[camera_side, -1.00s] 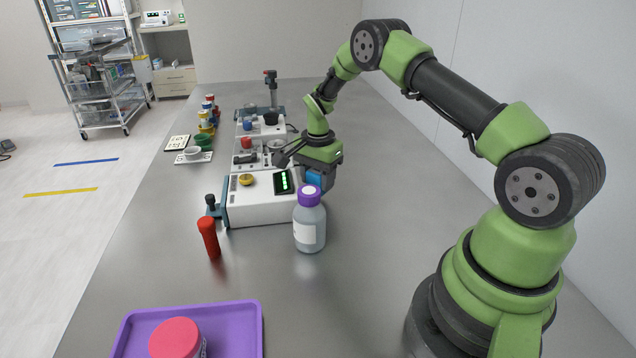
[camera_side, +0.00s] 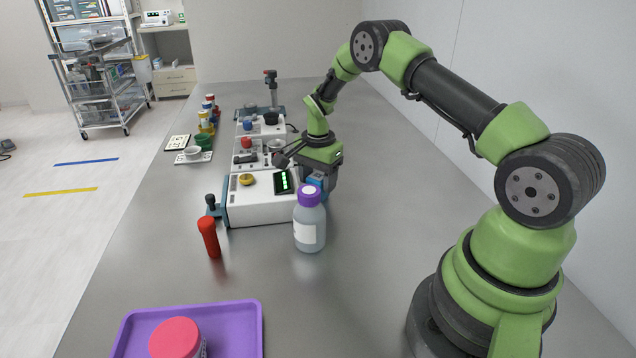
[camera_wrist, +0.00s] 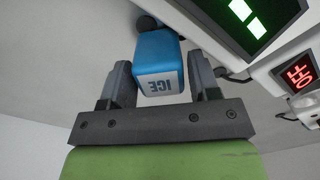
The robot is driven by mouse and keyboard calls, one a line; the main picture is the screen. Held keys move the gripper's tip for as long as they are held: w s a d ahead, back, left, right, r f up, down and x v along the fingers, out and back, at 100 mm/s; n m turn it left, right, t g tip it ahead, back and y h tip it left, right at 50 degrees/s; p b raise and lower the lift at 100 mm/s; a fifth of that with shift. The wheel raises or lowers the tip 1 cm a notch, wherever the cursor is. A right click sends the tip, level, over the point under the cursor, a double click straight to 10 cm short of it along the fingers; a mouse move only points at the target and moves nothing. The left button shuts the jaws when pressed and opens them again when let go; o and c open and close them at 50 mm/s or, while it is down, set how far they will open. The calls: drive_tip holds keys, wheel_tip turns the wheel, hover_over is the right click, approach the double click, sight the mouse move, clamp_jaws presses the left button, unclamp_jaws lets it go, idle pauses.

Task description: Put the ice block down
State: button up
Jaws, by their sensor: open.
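The ice block (camera_wrist: 158,62) is blue with a pale end marked ICE. In the wrist view it sits between the two fingers of my gripper (camera_wrist: 162,85). The fingers are open, with a narrow gap showing beside the block. In the side view my gripper (camera_side: 318,180) points down at the right of the white device, and the blue block (camera_side: 316,183) shows between its fingers, low over the metal table (camera_side: 400,240). The purple-capped bottle hides part of it, so I cannot see its underside clearly.
The purple-capped bottle (camera_side: 309,222) stands just in front of my gripper. The white device (camera_side: 262,207) with a green display is close on the left. A red tube (camera_side: 209,238) and purple tray (camera_side: 240,320) are nearer the camera. The table's right side is clear.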

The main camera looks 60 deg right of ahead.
wheel_tip(320, 180, up, 11)
wheel_tip(320, 180, up, 10)
drive_tip(key=n+t, duration=0.2)
drive_tip(key=n, duration=0.1)
hover_over(318, 176)
drive_tip(key=s+a, duration=0.2)
drive_tip(key=a, duration=0.4)
drive_tip(key=s+a+r+n+t, duration=0.1)
drive_tip(key=s+a+r+n, duration=0.1)
drive_tip(key=s, duration=0.5)
drive_tip(key=s+a+r+n+t+y, duration=0.1)
drive_tip(key=s+a+r+n+t, duration=0.1)
drive_tip(key=s+a+n, duration=0.3)
drive_tip(key=s+a+r+n+t+y, duration=0.1)
drive_tip(key=s+a+r+n+t, duration=0.1)
drive_tip(key=s, duration=0.7)
drive_tip(key=a+r+n, duration=0.1)
drive_tip(key=a+n, duration=0.1)
drive_tip(key=shift+a, duration=0.35)
drive_tip(key=shift+r, duration=0.1)
